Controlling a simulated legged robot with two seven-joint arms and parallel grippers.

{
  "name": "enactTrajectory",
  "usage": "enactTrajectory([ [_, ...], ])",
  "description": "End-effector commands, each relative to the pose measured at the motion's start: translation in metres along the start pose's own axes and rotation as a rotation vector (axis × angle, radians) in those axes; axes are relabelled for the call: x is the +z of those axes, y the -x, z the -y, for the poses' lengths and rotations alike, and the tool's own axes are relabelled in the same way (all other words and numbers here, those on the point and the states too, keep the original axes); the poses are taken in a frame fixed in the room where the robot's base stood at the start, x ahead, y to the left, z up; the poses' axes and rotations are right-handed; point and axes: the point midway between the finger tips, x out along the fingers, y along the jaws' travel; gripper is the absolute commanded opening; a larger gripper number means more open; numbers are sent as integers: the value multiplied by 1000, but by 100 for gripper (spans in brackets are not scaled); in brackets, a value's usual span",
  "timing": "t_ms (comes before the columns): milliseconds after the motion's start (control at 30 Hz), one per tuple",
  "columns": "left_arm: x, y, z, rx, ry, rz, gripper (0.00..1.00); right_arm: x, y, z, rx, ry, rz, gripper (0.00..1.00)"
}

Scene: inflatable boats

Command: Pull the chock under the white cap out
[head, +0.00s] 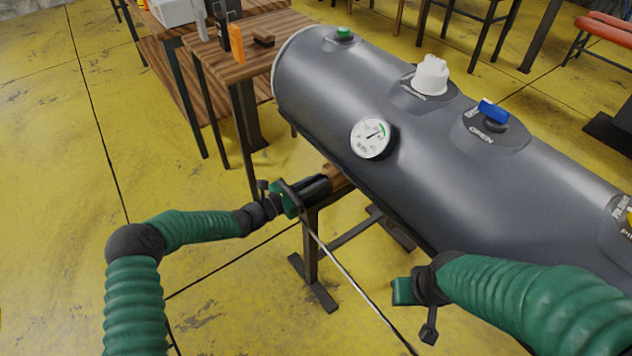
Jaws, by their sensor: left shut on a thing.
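The grey inflatable tube (470,185) lies across the right side, with a ribbed white cap (431,75) on top. A brown wooden chock (336,179) shows at the tube's lower near edge, below the round gauge (371,138). The rest of the chock is hidden by the tube and by my gripper. My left gripper (318,187) reaches in from the left and is shut on the chock's near end. My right gripper (402,291) hangs in front of the tube, apart from it; its jaws do not show clearly.
A dark stand (311,250) with spread feet is below the tube. A blue valve lever (493,110) and a green cap (344,33) are on top of the tube. A wooden table (245,65) with small items stands behind left. Yellow floor is open at left.

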Motion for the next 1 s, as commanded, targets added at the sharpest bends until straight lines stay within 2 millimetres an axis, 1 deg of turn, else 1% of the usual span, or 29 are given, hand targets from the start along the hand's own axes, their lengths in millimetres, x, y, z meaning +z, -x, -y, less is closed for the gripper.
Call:
enactTrajectory([
  [100, 1, 1, -2, 5, -1, 1, 0, 0, 0, 0, 0, 0, 0, 36],
  [167, 3, 4, -3, 6, -1, 0, 0, -1, 5, 0, 0, 0, 0, 36],
  [267, 6, 20, -4, 8, 3, -2, 0, -5, 19, 0, 0, 0, 0, 36],
  [300, 7, 28, -4, 8, 2, -1, 0, -6, 25, 0, 0, 0, 0, 36],
  [400, 5, 45, -3, 7, 2, -2, 0, -8, 35, 0, 0, 0, 0, 36],
  [467, 4, 52, -3, 7, 1, -1, 0, -9, 37, 0, 0, 0, 0, 36],
  [567, 1, 56, -2, 4, -1, 0, 0, -9, 37, 0, 0, 0, 0, 36],
  [767, 0, 56, -2, 4, -2, -1, 0, -8, 35, 0, 0, 0, 0, 36],
  [800, 0, 56, -2, 4, -2, -1, 17, -8, 35, 0, 0, 0, 0, 36],
  [933, 0, 56, -2, 3, -1, -1, 34, -8, 35, 0, 0, 0, 0, 36],
  [967, 0, 55, -1, 3, -1, -1, 36, -8, 35, 0, 0, 0, 0, 36],
  [1000, 0, 55, -1, 3, -1, -1, 36, -8, 35, 0, 0, 0, 0, 36],
])
